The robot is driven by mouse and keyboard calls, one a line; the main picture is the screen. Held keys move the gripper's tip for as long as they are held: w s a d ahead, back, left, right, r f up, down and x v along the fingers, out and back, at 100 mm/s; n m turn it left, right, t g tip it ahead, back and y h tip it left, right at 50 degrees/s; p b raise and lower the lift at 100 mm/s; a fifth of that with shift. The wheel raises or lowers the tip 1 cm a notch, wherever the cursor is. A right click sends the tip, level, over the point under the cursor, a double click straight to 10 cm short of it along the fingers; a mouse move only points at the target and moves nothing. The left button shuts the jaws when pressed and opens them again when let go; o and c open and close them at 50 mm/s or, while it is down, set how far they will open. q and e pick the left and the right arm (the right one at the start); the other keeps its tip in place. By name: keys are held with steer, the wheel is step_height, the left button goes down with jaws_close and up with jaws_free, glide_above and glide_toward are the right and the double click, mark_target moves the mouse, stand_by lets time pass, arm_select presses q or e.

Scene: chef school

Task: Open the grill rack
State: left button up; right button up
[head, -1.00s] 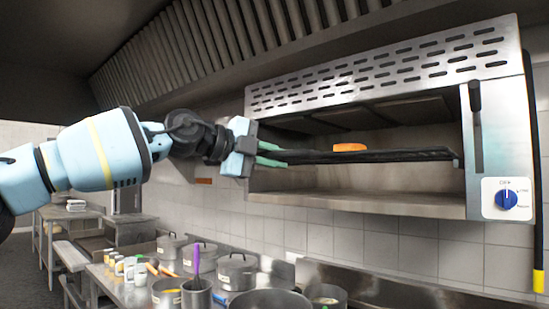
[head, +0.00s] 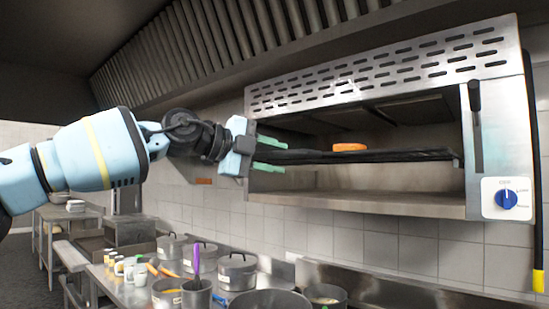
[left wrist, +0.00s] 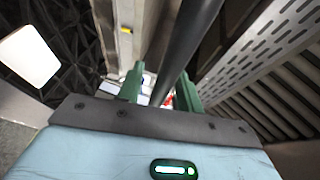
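The black grill rack (head: 400,156) lies roughly level inside the open front of the steel grill (head: 370,80). My left gripper (head: 268,155) is at the rack's left end. Its green fingers are spread, one above and one below the rack's dark edge. In the left wrist view, a dark bar (left wrist: 185,50) runs between the two fingers (left wrist: 160,90). I cannot tell whether either finger touches it. My right gripper is in neither view.
An orange item (head: 349,147) lies on the rack. A dark lever (head: 474,96) and a blue knob (head: 506,199) are on the grill's right side. Below are several lidded pots (head: 237,272) and bottles on a counter.

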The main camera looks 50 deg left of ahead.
arm_select(q)
steer(key=shift+v, duration=3.75)
